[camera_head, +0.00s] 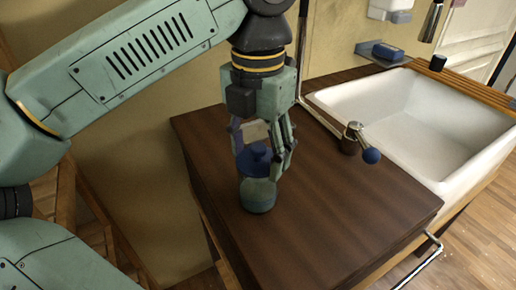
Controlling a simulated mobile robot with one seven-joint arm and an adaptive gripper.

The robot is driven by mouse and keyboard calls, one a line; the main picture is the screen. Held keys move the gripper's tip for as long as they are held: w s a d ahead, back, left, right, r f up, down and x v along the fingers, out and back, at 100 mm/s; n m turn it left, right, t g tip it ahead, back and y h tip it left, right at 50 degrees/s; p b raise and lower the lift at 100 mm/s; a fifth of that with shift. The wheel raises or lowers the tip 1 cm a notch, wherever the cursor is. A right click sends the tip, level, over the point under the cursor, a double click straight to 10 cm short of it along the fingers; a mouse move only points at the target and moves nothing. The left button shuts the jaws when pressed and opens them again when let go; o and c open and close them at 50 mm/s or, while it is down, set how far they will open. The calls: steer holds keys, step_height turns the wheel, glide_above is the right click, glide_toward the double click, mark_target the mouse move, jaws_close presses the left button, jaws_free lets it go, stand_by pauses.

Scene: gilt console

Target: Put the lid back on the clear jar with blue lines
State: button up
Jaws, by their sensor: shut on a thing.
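My gripper (262,150) points down over the dark wooden counter and is shut on the blue lid (255,160). The lid is between the fingers, with its knob upward, directly above the jar. The jar (258,195) stands upright on the counter, small, round and grey-green in this light. I cannot make out its blue lines. The lid and jar overlap in the view, so I cannot tell whether the lid touches the rim. The fingers partly cover the lid.
A white sink (420,125) is at the right, with a metal tap with a blue end (362,143) near its left corner. The counter (340,215) is clear in front and to the right of the jar. A wall is close behind the counter's left side.

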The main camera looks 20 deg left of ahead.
stand_by(0.3)
steer(key=o, duration=1)
steer(key=shift+c, duration=0.2)
steer(key=shift+o, duration=0.2)
steer(key=o, duration=0.4)
steer(key=shift+o, duration=0.2)
steer(key=shift+r, duration=0.1)
steer(key=shift+r+p, duration=2.2)
steer(key=shift+r, duration=1.2)
steer(key=shift+c, duration=0.5)
